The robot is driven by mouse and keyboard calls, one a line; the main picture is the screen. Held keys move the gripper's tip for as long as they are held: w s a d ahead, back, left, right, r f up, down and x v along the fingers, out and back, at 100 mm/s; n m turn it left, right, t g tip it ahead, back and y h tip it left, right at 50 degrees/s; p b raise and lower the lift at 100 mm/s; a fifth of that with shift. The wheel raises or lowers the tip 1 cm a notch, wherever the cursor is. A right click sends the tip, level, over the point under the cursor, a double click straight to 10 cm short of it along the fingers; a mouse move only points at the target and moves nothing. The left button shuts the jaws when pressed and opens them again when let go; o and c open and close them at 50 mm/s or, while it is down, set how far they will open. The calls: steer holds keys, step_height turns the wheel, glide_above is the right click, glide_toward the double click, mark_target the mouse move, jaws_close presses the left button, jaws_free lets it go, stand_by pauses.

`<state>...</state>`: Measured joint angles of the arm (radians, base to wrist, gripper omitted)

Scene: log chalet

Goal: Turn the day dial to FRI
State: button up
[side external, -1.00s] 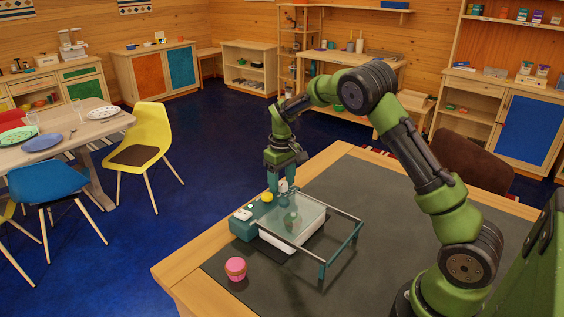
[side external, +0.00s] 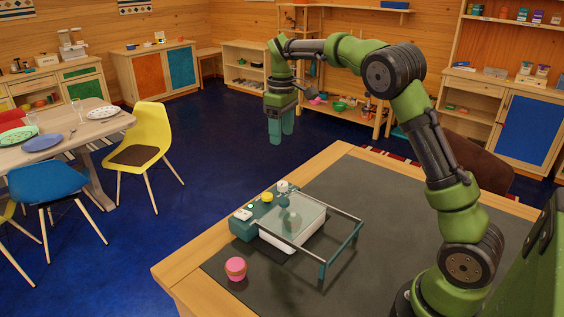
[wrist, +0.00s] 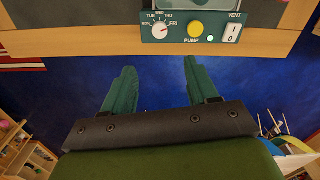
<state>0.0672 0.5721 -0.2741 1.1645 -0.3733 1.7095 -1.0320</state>
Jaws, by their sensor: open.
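The white day dial (wrist: 160,31) is on the front of a teal device (wrist: 210,33) in the wrist view, with MON to FRI lettered around it. Its small red mark appears to point up and right, toward FRI; it is too small to be certain. The dial also shows as a white knob (side external: 282,186) in the side external view, at the device's far end. My gripper (side external: 281,138) is open and empty, above and beyond the table edge, clear of the dial. Its two teal fingers (wrist: 159,65) are apart in the wrist view, with floor between them.
A yellow PUMP button (wrist: 195,29), a lit green lamp (wrist: 210,39) and a white VENT switch (wrist: 232,33) sit beside the dial. A pink cupcake-like item (side external: 236,268) stands nearby. The table's right side is clear.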

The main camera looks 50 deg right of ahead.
steer(key=s+a+r+m+t+y, duration=0.1)
steer(key=s+a+m+t, duration=0.2)
steer(key=s+a, duration=0.4)
steer(key=s+a+r+m+t, duration=0.1)
steer(key=s+a+m+t, duration=0.2)
steer(key=s, duration=1.2)
steer(key=shift+s+a+m+y, duration=0.2)
steer(key=shift+a+m+y, duration=0.2)
steer(key=shift+a, duration=1.5)
steer(key=shift+s, duration=0.1)
steer(key=shift+s+a+r+n+t, duration=0.15)
steer(key=shift+s+a+r+t, duration=0.15)
steer(key=shift+s, duration=0.3)
steer(key=shift+s+a+r+n+t, duration=0.2)
steer(key=shift+s+r+t, duration=0.1)
steer(key=shift+s, duration=0.25)
